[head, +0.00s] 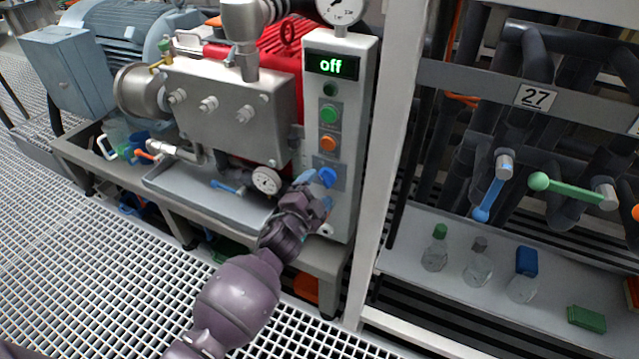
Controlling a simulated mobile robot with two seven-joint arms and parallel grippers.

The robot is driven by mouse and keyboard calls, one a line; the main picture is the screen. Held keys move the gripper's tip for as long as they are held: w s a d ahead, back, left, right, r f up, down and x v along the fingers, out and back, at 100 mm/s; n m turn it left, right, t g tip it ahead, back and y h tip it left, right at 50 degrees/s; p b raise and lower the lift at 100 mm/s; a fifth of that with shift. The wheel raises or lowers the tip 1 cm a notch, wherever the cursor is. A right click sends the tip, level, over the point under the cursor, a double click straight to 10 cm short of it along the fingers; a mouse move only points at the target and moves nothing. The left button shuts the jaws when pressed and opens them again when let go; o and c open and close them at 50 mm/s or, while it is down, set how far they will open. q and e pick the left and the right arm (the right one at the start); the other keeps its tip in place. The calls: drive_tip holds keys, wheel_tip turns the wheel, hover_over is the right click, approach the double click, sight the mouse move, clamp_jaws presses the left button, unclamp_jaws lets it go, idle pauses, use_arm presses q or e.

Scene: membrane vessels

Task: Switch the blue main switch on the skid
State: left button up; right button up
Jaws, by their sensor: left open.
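The blue main switch (328,176) is a small rotary knob low on the front of the grey control panel (349,120) on the skid. A green button (329,113) and an orange button (327,143) sit above the switch. My left gripper (316,186) is open, with its blue-tipped fingers at the switch, just left of and below it. I cannot tell whether the fingers touch the knob. The gripper hides the panel's lower left part. My right gripper is not in view.
A steel pump block (225,105) and a pressure gauge (267,181) stand left of the panel. A white upright post (388,150) stands close on its right. Further right are a blue valve handle (488,198), a green valve handle (565,188) and a shelf (420,283) with bottles.

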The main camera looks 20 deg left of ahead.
use_arm(q)
drive_tip(key=s+p, duration=0.1)
drive_tip(key=s, duration=0.7)
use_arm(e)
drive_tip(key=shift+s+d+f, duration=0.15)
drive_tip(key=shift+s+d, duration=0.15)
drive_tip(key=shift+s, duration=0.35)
use_arm(q)
drive_tip(key=shift+s+a, duration=0.1)
drive_tip(key=shift+s, duration=0.1)
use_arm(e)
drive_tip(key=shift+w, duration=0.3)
